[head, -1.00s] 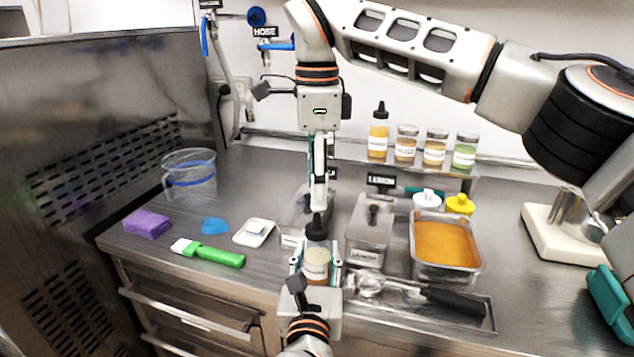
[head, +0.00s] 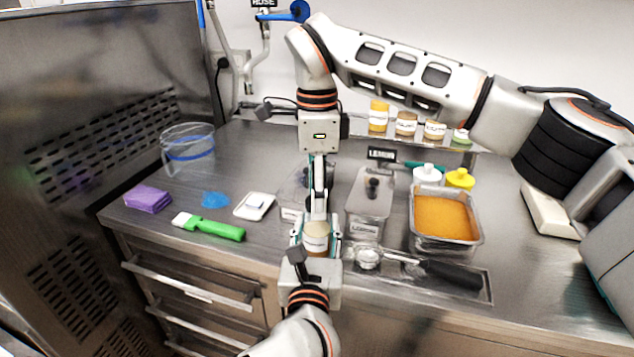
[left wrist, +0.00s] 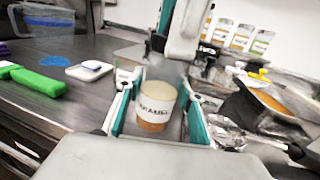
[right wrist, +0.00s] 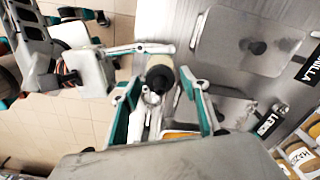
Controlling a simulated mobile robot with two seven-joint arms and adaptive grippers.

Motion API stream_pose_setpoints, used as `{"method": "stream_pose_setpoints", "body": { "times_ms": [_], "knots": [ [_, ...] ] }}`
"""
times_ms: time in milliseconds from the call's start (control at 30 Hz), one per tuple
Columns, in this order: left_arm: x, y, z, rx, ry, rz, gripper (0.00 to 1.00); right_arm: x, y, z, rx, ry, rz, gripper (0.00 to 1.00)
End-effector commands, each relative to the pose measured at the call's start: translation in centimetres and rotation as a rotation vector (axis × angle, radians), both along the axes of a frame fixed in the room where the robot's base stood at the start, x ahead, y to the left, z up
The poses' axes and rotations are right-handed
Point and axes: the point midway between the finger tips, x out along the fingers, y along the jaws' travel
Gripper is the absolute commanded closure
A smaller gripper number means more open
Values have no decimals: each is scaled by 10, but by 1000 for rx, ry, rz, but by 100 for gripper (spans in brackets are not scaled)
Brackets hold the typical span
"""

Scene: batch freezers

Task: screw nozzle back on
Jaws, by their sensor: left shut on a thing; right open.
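A caramel bottle (head: 316,238) with pale contents above an orange-brown base stands upright at the counter's front edge. My left gripper (head: 316,248) is shut on its body from the front; the label partly shows in the left wrist view (left wrist: 157,105). My right gripper (head: 317,207) points straight down over the bottle top. In the right wrist view its open fingers (right wrist: 160,88) stand on either side of the black nozzle (right wrist: 160,78), with gaps visible. The right gripper hides the nozzle in the head view, so I cannot tell how it is seated.
A lidded lemon container (head: 368,212), an orange-filled pan (head: 445,218) and a tray holding a black-handled scoop (head: 455,275) lie to the right. A green brush (head: 215,228), purple sponge (head: 148,199), small white tray (head: 254,206) and clear jug (head: 188,150) lie left.

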Motion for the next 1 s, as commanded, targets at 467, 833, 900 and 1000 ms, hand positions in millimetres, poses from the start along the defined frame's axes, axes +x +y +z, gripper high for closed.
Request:
{"method": "stream_pose_setpoints", "body": {
  "times_ms": [467,833,900,1000],
  "knots": [
    [0,0,0,0,0,0,100,0,0,0,0,0,-1,96],
    [0,0,0,0,0,0,100,0,0,0,-1,-1,-232,96],
    [0,0,0,0,0,0,100,0,0,0,0,-1,-353,96],
    [0,0,0,0,0,0,100,0,0,0,-1,-1,-526,96]
  ]
}}
